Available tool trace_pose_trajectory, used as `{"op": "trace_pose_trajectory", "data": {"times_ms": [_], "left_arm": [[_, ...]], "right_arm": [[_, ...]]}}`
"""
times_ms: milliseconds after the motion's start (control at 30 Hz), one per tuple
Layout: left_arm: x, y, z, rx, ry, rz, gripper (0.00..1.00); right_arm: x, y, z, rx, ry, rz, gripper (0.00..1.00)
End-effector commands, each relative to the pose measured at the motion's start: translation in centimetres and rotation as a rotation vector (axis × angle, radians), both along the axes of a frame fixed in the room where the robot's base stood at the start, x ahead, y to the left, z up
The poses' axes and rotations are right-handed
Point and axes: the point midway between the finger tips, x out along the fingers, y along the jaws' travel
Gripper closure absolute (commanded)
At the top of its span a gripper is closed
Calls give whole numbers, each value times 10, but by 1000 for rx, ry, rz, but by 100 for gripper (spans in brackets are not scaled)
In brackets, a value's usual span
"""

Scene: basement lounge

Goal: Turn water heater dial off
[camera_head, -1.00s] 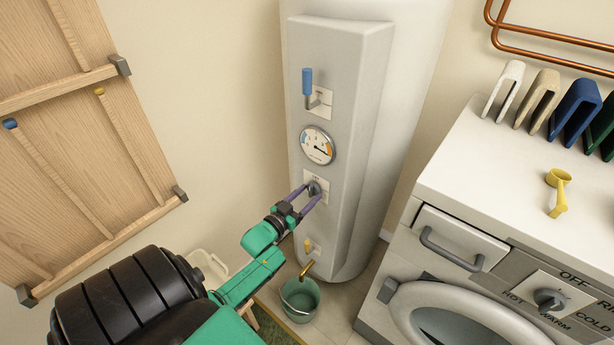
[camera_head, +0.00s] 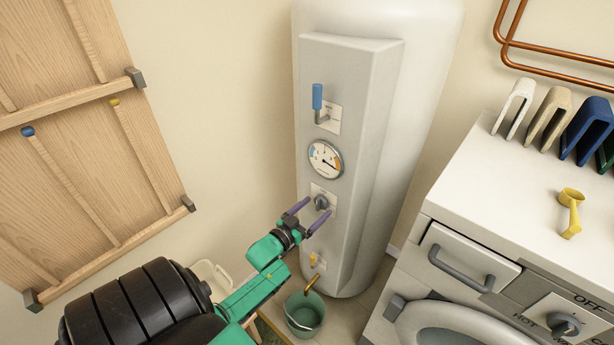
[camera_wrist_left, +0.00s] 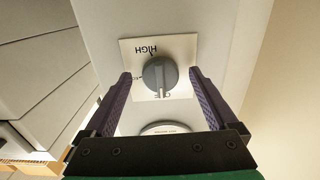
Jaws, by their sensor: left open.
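The water heater (camera_head: 385,130) is a white cylinder with a flat panel. Its grey dial (camera_head: 322,202) sits on a white plate below the round gauge. My left gripper (camera_head: 318,207) is open in front of it, with the purple fingertips to either side and a little short of the dial. In the left wrist view the dial (camera_wrist_left: 160,75) shows upside down between the open fingers (camera_wrist_left: 160,73), with gaps on both sides. Its white pointer line points down in that picture, toward a partly covered label that seems to read OFF. HIGH is at the opposite side. My right gripper is not in view.
A blue-handled lever (camera_head: 318,98) and the gauge (camera_head: 325,160) are above the dial. A washer (camera_head: 465,215) stands close on the right, and a wooden panel (camera_head: 85,130) is on the left.

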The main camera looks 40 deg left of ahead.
Motion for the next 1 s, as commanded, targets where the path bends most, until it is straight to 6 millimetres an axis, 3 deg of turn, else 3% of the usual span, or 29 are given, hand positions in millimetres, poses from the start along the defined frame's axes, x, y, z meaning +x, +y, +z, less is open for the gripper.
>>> {"op": "trace_pose_trajectory", "data": {"times_ms": [167,400,533,700,1000], "left_arm": [[-30,-1,-1,0,4,0,8],[-103,-2,-4,-2,5,1,8],[-130,-3,-3,-1,4,1,8],[-143,-3,0,0,0,0,8],[-143,-3,0,-1,0,0,8]], "right_arm": [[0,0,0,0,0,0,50],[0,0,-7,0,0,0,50],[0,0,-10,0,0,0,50],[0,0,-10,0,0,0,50],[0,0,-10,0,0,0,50]]}}
